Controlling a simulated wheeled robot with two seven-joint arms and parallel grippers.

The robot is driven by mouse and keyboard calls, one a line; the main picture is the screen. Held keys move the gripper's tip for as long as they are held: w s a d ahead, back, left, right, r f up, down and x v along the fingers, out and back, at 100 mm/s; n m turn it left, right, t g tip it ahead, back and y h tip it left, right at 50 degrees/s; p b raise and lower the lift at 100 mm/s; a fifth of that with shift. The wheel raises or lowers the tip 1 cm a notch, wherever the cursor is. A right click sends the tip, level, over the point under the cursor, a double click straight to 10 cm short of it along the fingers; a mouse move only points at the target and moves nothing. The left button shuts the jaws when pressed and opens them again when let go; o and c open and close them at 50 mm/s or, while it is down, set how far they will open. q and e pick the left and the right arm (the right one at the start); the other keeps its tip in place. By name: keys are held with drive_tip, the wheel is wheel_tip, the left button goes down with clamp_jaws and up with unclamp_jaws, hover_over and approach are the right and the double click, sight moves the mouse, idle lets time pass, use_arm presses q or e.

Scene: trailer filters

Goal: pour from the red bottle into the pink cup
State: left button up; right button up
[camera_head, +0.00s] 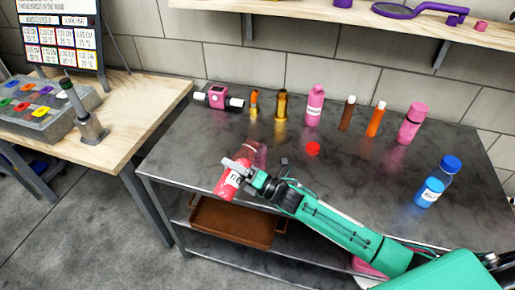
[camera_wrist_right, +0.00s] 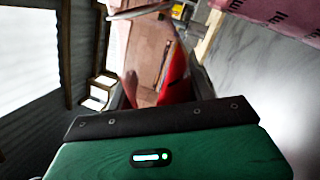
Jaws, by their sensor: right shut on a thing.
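The red bottle (camera_head: 228,186) has a white label, red contents and a clear upper part, with no cap seen on it. My right gripper (camera_head: 240,168) is shut on it near the front left edge of the table. The bottle leans, its top toward the right in the head view. Its red side (camera_wrist_right: 178,76) shows between the fingers in the right wrist view. I cannot clearly pick out the pink cup. A pink object (camera_head: 367,267) is partly hidden under my right arm at the table front. A pink surface marked "ml" (camera_wrist_right: 280,18) shows in the right wrist view. My left gripper is out of view.
A red cap (camera_head: 313,149) lies mid-table. Along the back stand a pink bottle (camera_head: 314,107), brown, orange and amber bottles, and a pink container (camera_head: 411,124). A blue bottle (camera_head: 429,192) stands right. A brown tray (camera_head: 235,222) sits on the lower shelf. The table's left middle is clear.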

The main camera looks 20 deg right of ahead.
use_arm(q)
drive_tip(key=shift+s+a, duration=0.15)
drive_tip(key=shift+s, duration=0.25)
use_arm(e)
drive_tip(key=shift+m, duration=0.4)
use_arm(q)
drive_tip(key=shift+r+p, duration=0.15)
drive_tip(key=shift+p, duration=0.15)
use_arm(e)
drive_tip(key=shift+s+a+m, duration=0.1)
drive_tip(key=shift+m, duration=0.3)
drive_tip(key=shift+r+t, duration=0.2)
drive_tip(key=shift+t, duration=0.1)
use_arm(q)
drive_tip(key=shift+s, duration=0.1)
use_arm(e)
drive_tip(key=shift+m, duration=0.3)
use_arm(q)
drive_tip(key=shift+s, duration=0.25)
use_arm(e)
drive_tip(key=shift+r, duration=0.15)
use_arm(q)
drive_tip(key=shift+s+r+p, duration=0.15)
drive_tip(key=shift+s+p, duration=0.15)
drive_tip(key=shift+p, duration=0.15)
use_arm(e)
drive_tip(key=shift+w+d+r+m+h, duration=0.2)
drive_tip(key=shift+m+h, duration=0.1)
drive_tip(key=shift+m, duration=0.2)
